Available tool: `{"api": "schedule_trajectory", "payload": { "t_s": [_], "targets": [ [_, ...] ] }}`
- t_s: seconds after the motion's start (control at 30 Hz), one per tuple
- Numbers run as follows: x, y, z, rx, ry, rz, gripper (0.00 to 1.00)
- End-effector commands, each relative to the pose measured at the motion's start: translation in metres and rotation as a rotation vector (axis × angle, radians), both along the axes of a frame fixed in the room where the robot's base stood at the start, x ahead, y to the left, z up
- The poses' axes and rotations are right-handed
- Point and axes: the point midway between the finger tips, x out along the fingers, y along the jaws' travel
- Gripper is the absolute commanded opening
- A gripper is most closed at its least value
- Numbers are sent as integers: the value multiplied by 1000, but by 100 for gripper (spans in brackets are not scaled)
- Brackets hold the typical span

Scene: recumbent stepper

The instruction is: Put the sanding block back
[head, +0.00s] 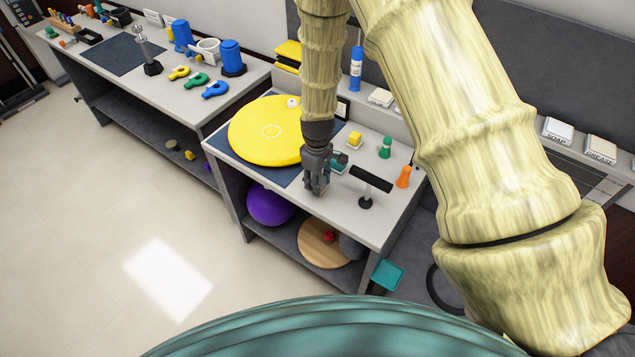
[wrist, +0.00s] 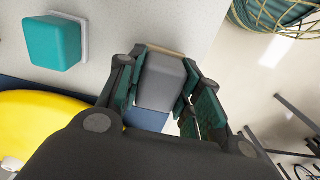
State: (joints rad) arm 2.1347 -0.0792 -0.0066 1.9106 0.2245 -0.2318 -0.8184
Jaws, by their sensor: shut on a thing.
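My gripper (head: 317,188) points down over the grey-topped table, just right of the yellow disc. In the wrist view its fingers (wrist: 162,90) are shut on a grey block with a tan layer along one edge, which looks like the sanding block (wrist: 160,80). In the head view the fingers mostly hide that block. A teal block (wrist: 52,42) on a white base stands apart from my gripper; it also shows in the head view, partly hidden behind my gripper (head: 339,162). A yellow block (head: 355,138) stands behind it.
The yellow disc (head: 262,130) lies on a dark blue mat (head: 237,148). A black T-handled tool (head: 370,180), a green cone-shaped piece (head: 385,147) and an orange one (head: 403,176) stand on the right. A purple ball (head: 268,206) sits on the shelf below.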

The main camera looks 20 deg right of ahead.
Motion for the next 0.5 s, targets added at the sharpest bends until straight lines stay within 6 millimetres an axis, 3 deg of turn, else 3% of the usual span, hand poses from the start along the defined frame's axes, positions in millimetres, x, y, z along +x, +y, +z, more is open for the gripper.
{"api": "schedule_trajectory", "payload": {
  "t_s": [0.3, 0.5],
  "targets": [
    [-1, 0, -21, -1, 1, -1, 0],
    [-1, 0, -23, 0, 0, 0, 0]
  ]
}}
